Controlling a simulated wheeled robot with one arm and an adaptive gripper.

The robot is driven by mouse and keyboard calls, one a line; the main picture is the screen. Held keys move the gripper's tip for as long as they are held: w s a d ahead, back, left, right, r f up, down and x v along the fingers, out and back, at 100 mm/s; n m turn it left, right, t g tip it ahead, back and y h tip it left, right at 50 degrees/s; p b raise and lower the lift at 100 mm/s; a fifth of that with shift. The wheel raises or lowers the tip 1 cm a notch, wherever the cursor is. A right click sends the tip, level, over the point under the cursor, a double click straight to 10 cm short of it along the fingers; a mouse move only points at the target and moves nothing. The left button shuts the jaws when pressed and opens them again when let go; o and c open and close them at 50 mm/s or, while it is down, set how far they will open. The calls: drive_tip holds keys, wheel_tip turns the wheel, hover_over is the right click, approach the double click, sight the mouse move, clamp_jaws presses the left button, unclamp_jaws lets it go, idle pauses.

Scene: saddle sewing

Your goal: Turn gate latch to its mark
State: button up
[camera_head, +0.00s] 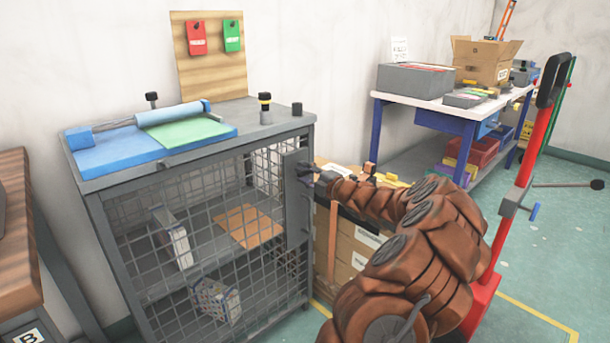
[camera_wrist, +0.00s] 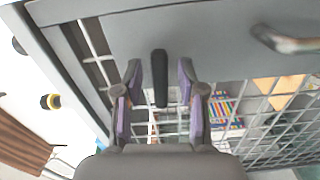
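The gate latch is a dark upright lever (camera_wrist: 160,78) on the grey gate plate (camera_wrist: 205,35), seen in the wrist view. My gripper (camera_wrist: 158,80) is open, with its purple-padded fingers on either side of the lever. A gap shows between the lever and each pad, so I see no grip. In the head view my gripper (camera_head: 305,172) is at the grey plate (camera_head: 295,210) on the right edge of the mesh gate (camera_head: 215,240). The latch cannot be made out there. I cannot make out the latch's mark in either view.
A curved metal handle (camera_wrist: 285,40) sticks out from the plate, right of the latch in the wrist view. The cage top (camera_head: 270,125) carries a blue tray (camera_head: 105,150) and knobs. Cardboard boxes (camera_head: 350,245) stand right of the cage, beside my arm.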

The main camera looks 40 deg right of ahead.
clamp_jaws()
drive_tip(key=shift+a, duration=0.1)
idle(0.3)
